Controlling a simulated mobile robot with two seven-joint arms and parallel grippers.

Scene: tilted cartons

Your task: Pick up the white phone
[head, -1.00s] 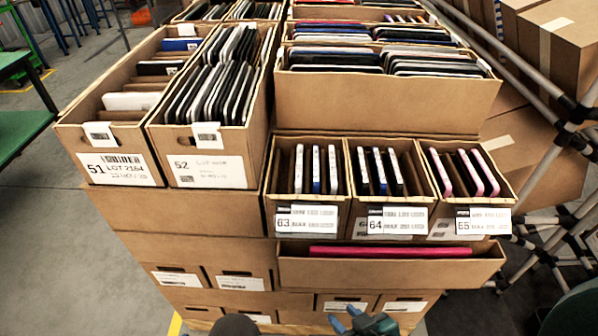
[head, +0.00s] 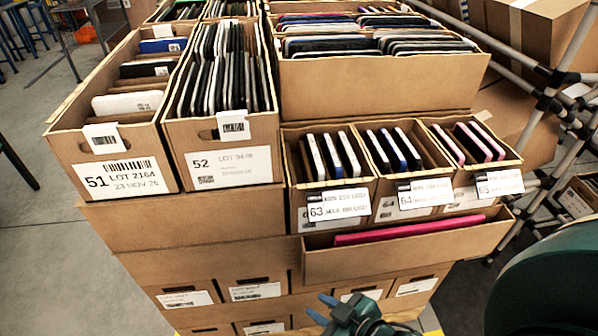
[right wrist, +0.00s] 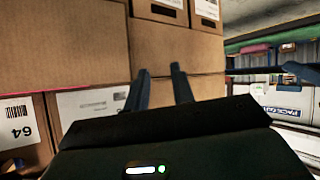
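A white phone (head: 128,102) leans in the carton labelled 51 (head: 125,178) at the upper left of the head view, with dividers around it. Several light-edged phones (head: 333,155) also stand in the small carton labelled 63 (head: 338,206); their faces are mostly hidden. My right gripper (head: 323,308) is low at the front of the stack, below the phones and well apart from them. In the right wrist view its two fingers (right wrist: 160,72) are apart with nothing between them, facing plain carton walls. My left gripper is not in view.
The carton labelled 52 (head: 230,166), packed with dark devices, stands beside carton 51. A shallow carton with a pink device (head: 410,230) juts out at the front. A metal tube frame (head: 545,105) stands at the right. The floor at the left (head: 60,260) is clear.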

